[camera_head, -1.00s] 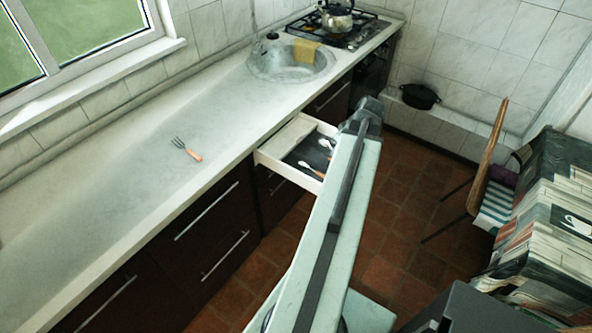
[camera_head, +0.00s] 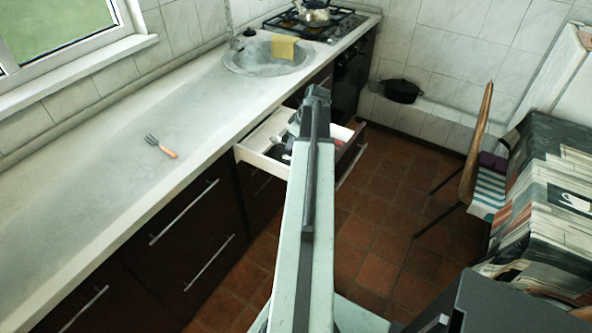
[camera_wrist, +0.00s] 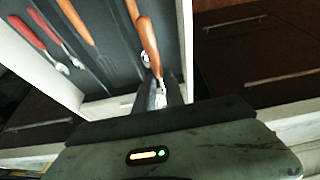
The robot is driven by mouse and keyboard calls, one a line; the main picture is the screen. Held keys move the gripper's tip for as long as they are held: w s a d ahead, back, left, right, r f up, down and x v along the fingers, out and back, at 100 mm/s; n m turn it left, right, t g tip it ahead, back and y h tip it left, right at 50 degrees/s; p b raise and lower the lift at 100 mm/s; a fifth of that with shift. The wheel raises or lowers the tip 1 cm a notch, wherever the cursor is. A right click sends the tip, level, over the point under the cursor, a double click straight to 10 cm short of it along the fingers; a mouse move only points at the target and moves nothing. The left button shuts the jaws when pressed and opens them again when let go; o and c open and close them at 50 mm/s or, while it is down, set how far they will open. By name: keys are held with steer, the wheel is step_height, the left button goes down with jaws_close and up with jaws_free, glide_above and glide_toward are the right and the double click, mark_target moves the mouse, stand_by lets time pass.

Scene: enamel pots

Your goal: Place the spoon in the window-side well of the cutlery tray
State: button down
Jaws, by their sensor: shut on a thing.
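The spoon (camera_wrist: 149,42) has an orange handle and a metal neck; my gripper (camera_wrist: 159,93) is shut on its metal end, which the jaws hide. The handle points away from my gripper, over the dark cutlery tray (camera_wrist: 100,62) in the open drawer. Other cutlery lies in the tray: red-handled pieces (camera_wrist: 52,36) at the left and an orange handle (camera_wrist: 76,20) beside them. In the head view my arm covers much of the drawer (camera_head: 258,160), and the jaws cannot be made out there.
A fork (camera_head: 160,146) with an orange handle lies on the worktop (camera_head: 100,185) under the window. The sink (camera_head: 268,58) and hob (camera_head: 315,25) are further along. A chair (camera_head: 470,150) and a covered table (camera_head: 560,190) stand at the right, with open floor between.

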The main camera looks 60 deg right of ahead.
step_height(320, 180, down, 10)
steer(key=b, duration=0.9)
steer(key=shift+r, duration=0.15)
steer(key=c, duration=1.4)
jaws_free()
steer(key=shift+s, duration=0.1)
steer(key=shift+c, duration=0.2)
steer(key=shift+r+p, duration=0.4)
steer(key=shift+p, duration=0.05)
steer(key=p+v, duration=1)
steer(key=v, duration=0.1)
steer(key=shift+r+p, duration=0.35)
steer(key=shift+p, duration=0.05)
steer(key=shift+s, duration=0.1)
steer(key=shift+f, duration=0.15)
